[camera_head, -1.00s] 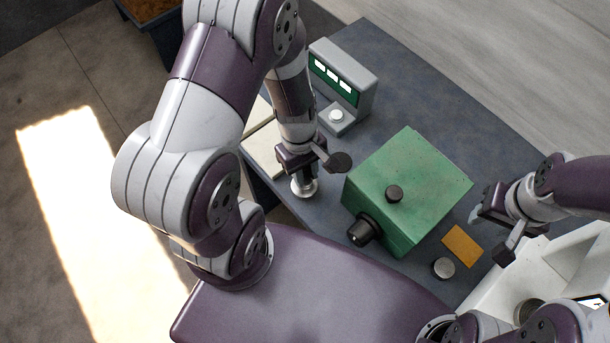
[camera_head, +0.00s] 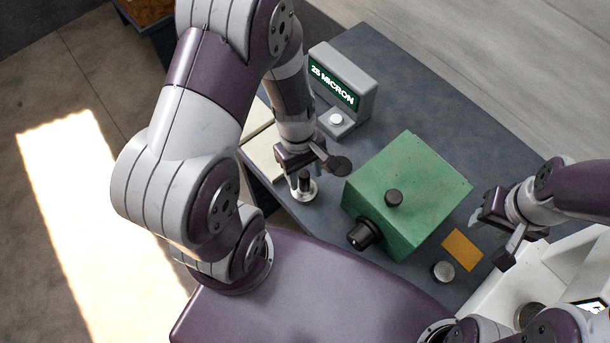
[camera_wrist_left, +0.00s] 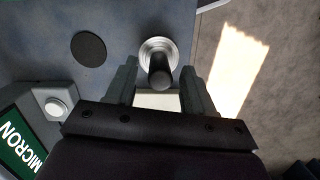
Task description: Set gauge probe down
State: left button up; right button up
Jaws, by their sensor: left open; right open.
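The gauge probe (camera_head: 304,186) stands upright on the grey-blue table near its left edge, a dark stem on a round silver base. In the left wrist view the probe (camera_wrist_left: 159,60) shows its dark knob and silver base between and just beyond the finger tips. My left gripper (camera_head: 302,180) is open around the top of the probe, with a finger on each side. The gauge readout (camera_head: 338,88) behind it shows "25 MICRON" on a green display. My right gripper (camera_head: 490,233) is open and empty over the right side of the table.
A green box (camera_head: 408,190) with black knobs stands right of the probe. An orange plate (camera_head: 462,250) and a small metal disc (camera_head: 443,271) lie near the front edge. A white tray (camera_head: 490,290) is at the lower right. The table's back right is clear.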

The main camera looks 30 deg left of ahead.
pick_arm(q)
notch_tip(320, 180, up, 12)
jog(key=m+t+y, duration=0.1)
jog(key=m+t, duration=0.1)
jog(key=m, duration=1)
jog(key=shift+w+a+y, duration=0.15)
jog(key=shift+y, duration=0.15)
dwell(0.7)
